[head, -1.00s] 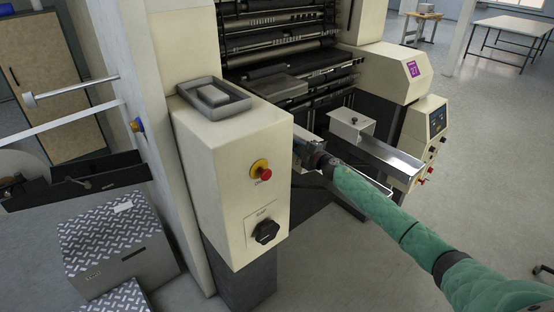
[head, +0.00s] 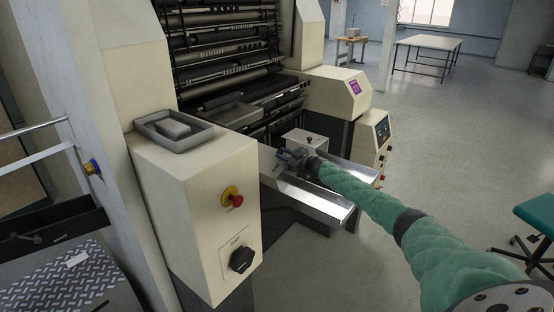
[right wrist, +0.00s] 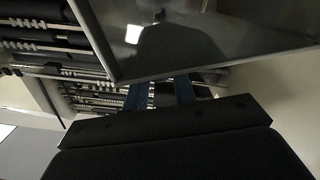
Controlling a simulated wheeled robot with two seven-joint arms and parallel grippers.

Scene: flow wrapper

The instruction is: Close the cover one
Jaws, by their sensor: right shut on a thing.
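The cover, as best I can tell, is a metal-edged panel with a dark, glossy face. It fills the top of the right wrist view (right wrist: 190,38), and a pale, shiny metal part (head: 310,197) shows by my gripper in the head view. My right gripper (head: 284,156) reaches in from the right, low at the front of the wrapper machine. It is shut at the panel's edge, with its blue fingers (right wrist: 160,94) partly hidden behind that edge. The exact contact is too small to see. My left gripper is not in view.
A cream control cabinet (head: 195,205) with a red button and black knob stands left of my gripper. A grey tray (head: 173,130) sits on it. The machine's rollers (head: 225,50) are behind. A green chair (head: 540,215) is at right. Open floor (head: 450,130) lies right.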

